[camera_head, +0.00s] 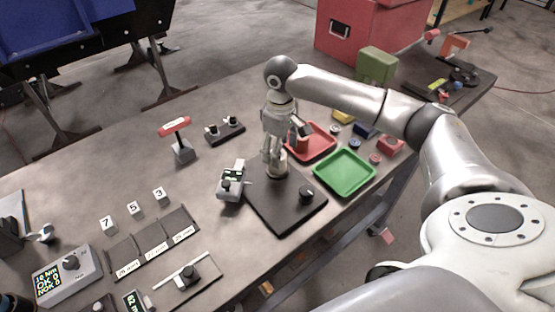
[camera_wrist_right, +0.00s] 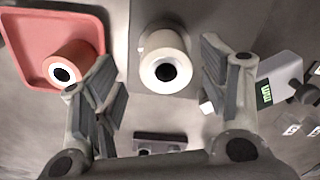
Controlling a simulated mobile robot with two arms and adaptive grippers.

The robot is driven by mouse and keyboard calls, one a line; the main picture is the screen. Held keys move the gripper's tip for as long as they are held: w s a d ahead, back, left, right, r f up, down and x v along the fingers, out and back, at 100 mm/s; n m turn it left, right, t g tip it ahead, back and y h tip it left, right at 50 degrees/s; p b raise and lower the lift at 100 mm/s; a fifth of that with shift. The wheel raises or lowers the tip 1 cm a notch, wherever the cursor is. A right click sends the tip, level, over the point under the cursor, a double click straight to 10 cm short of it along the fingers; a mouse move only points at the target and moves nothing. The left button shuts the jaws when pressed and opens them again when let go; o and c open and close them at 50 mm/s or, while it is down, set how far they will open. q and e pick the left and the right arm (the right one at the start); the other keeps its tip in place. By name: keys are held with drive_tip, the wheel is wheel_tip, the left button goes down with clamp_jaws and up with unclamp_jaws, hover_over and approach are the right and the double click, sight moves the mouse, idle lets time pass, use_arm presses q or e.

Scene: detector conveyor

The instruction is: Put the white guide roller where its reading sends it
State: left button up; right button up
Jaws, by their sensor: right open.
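The white guide roller (camera_head: 277,167) stands upright on the far part of a dark plate (camera_head: 287,212). In the right wrist view the roller (camera_wrist_right: 166,68) shows end-on, with a dark hole in its top, between my fingers. My right gripper (camera_head: 271,153) points down just over it, open, with a gap on both sides. The gripper hides the upper part of the roller in the head view. A grey meter with a small display (camera_head: 232,182) is left of the plate; its reading is too small to tell. My left gripper is not in view.
A red tray (camera_wrist_right: 20,48) holds a reddish roller (camera_wrist_right: 68,62). A green tray (camera_head: 345,171) is right of the plate. Number blocks, labelled dark pads (camera_head: 152,245) and a display box (camera_head: 66,272) are at the left. A green block (camera_head: 377,64) stands behind my right arm.

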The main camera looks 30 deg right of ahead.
sight(273, 171)
drive_tip(key=f, duration=0.1)
drive_tip(key=f+p, duration=0.1)
drive_tip(key=f, duration=0.1)
drive_tip(key=shift+w+a+f, duration=0.1)
drive_tip(key=shift+a+f, duration=0.2)
drive_tip(key=shift+a, duration=0.05)
drive_tip(key=shift+f+p, duration=0.3)
drive_tip(key=shift+f, duration=0.25)
drive_tip(key=c, duration=1.2)
drive_tip(key=shift+c, duration=0.4)
drive_tip(key=shift+w+r, duration=0.1)
drive_tip(key=shift+r, duration=0.1)
